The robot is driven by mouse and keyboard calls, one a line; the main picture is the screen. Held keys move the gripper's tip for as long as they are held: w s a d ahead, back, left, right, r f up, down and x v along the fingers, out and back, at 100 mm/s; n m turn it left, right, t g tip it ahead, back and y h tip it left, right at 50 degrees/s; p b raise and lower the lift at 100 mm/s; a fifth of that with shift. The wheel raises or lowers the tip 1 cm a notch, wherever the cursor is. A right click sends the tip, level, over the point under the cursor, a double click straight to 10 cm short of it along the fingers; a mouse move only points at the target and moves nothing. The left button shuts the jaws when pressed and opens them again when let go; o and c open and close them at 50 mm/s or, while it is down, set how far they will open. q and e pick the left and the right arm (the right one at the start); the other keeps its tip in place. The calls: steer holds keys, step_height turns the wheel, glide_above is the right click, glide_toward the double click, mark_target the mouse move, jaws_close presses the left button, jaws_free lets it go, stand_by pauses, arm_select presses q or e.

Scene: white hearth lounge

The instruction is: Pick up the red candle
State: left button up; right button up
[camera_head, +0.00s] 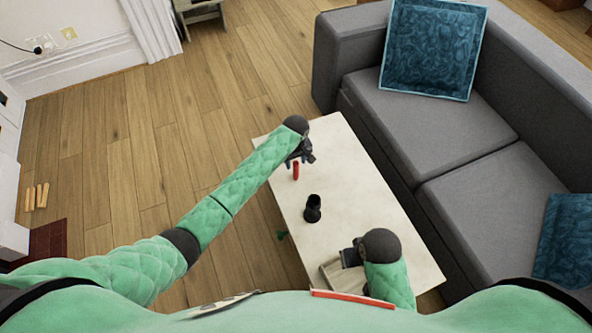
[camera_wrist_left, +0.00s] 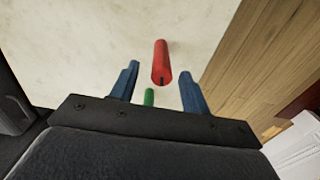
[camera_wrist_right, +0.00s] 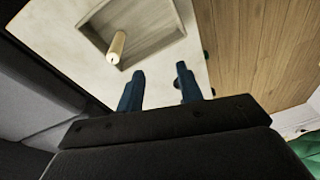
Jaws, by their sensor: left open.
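The red candle (camera_head: 296,171) stands on the pale table, near its far left part. My left gripper (camera_head: 301,157) is over the table just beyond the candle. In the left wrist view the candle (camera_wrist_left: 161,60) shows ahead of and between the two blue fingers (camera_wrist_left: 160,88), which are apart with nothing held. A small green cylinder (camera_wrist_left: 149,97) shows between the fingers, its lower part hidden by the gripper body. My right gripper (camera_head: 350,257) is low over the table's near part; in the right wrist view its fingers (camera_wrist_right: 159,86) are apart and empty.
A wooden tray (camera_head: 329,270) by my right gripper holds a cream candle (camera_wrist_right: 117,46). A black vessel (camera_head: 312,210) stands mid-table. A grey sofa (camera_head: 425,115) runs along the table's right side. Wooden floor (camera_head: 130,150) is clear at left.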

mark_target(296, 168)
arm_select(q)
steer(key=f, duration=0.3)
steer(key=shift+s+p, duration=0.2)
steer(key=shift+p, duration=0.2)
steer(key=shift+f, duration=0.75)
arm_select(e)
steer(key=f, duration=0.5)
steer(key=shift+w+a, duration=0.1)
steer(key=shift+w, duration=0.2)
arm_select(q)
jaws_close()
